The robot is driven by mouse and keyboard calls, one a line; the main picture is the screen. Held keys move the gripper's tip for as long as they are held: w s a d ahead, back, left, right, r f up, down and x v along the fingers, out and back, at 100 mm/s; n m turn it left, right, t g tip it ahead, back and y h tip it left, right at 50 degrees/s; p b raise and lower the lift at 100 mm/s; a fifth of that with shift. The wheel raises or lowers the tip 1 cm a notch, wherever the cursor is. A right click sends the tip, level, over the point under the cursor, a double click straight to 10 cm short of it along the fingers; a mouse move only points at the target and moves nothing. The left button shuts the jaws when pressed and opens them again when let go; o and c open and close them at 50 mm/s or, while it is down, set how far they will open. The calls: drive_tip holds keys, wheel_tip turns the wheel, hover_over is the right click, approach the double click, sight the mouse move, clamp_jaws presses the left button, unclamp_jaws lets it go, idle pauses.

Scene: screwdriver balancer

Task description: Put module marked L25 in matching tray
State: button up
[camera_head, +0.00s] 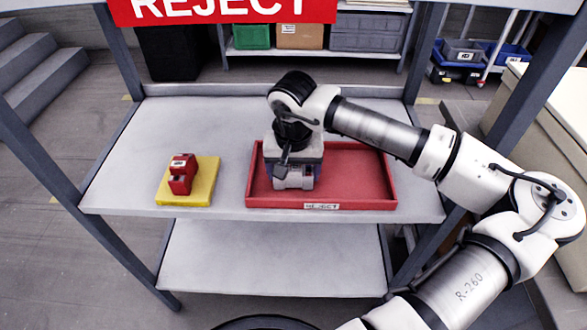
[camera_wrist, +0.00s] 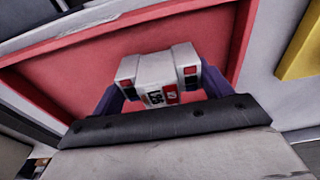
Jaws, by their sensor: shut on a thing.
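My gripper (camera_head: 292,174) is over the left part of the red tray (camera_head: 350,167), which carries a label reading REJECT. It is shut on a light grey module (camera_head: 294,180). In the wrist view the grey module (camera_wrist: 158,78) sits between the purple-blue fingers, with small red and dark patches and a marking too small to read surely. The red tray (camera_wrist: 75,70) lies behind and below it. I cannot tell whether the module touches the tray floor. A red module (camera_head: 181,175) stands on a yellow pad (camera_head: 201,186) to the left, away from my gripper.
The trays rest on a grey shelf top (camera_head: 130,150) with dark blue posts at its corners. A red REJECT sign (camera_head: 225,10) hangs above. The right part of the red tray is empty. A lower shelf (camera_head: 270,260) is bare.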

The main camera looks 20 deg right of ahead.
sight(294, 170)
drive_tip(key=shift+f, duration=0.2)
drive_tip(key=o, duration=1.4)
drive_tip(key=shift+r, duration=0.1)
drive_tip(key=shift+r, duration=0.25)
drive_tip(key=r, duration=0.4)
drive_tip(key=s+r, duration=0.1)
drive_tip(key=r, duration=0.6)
drive_tip(key=shift+s+a+r+b, duration=0.2)
drive_tip(key=shift+r+b, duration=0.15)
drive_tip(key=shift+b, duration=0.05)
drive_tip(key=shift+s, duration=0.1)
